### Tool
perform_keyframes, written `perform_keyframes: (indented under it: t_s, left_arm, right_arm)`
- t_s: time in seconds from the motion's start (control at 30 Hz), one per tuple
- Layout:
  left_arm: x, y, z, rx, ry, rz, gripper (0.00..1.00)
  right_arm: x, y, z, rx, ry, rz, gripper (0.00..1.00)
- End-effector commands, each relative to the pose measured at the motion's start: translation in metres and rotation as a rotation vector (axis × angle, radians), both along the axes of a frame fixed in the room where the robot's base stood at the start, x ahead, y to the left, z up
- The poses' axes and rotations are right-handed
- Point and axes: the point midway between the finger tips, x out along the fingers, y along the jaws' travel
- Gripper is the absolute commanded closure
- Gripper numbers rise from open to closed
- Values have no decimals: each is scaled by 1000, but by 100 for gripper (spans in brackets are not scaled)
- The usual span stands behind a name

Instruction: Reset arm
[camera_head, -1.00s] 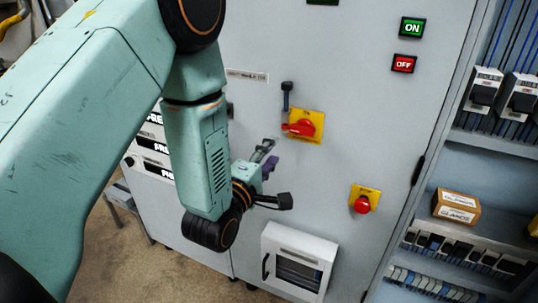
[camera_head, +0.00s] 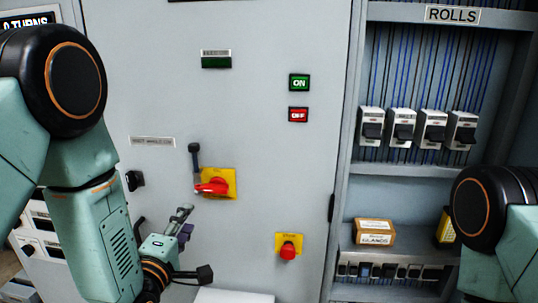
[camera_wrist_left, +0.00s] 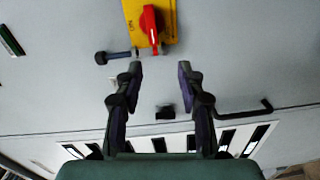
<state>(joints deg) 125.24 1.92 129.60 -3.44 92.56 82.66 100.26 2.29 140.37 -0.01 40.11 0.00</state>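My left gripper (camera_head: 192,243) is in front of the grey cabinet door, below and to the left of the red rotary switch (camera_head: 212,186) on its yellow plate. In the left wrist view the left gripper (camera_wrist_left: 160,75) has its two fingers apart with nothing between them. The red switch (camera_wrist_left: 150,25) shows beyond the fingertips, apart from them. My right arm (camera_head: 500,230) shows only in part at the right edge of the head view; its gripper is out of the frame.
A green ON button (camera_head: 299,82) and a red OFF button (camera_head: 298,115) are on the door. A red emergency knob (camera_head: 288,250) sits lower. The open cabinet at right holds several breakers (camera_head: 402,128) and a cardboard box (camera_head: 374,232).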

Motion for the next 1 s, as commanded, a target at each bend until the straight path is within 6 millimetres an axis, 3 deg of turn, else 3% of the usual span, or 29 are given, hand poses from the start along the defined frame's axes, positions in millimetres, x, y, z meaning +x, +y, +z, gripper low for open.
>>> perform_keyframes:
  t_s: [0.17, 0.27, 0.37, 0.5, 0.7, 0.9, 1.0]
  left_arm:
    - [-12, 1, -43, 343, 184, -39, 61]
    - [-29, 2, -83, 546, 324, -103, 61]
    - [-59, 3, -136, 738, 483, -209, 61]
    - [-116, 4, -211, 963, 695, -416, 61]
    - [-214, 5, -300, 1145, 941, -760, 61]
    - [-316, 5, -370, 1139, 1142, -1034, 61]
    - [-342, 5, -389, 1113, 1191, -1071, 61]
  right_arm:
    - [0, 0, 0, 0, 0, 0, 60]
    - [0, 0, -5, 0, 0, 0, 60]
    - [0, 0, -15, 0, 0, 0, 60]
    - [0, 0, -32, 0, 0, 0, 60]
    - [0, 0, -61, 0, 0, 0, 60]
    - [0, 0, -95, 0, 0, 0, 60]
    - [0, 0, -107, 0, 1, 0, 60]
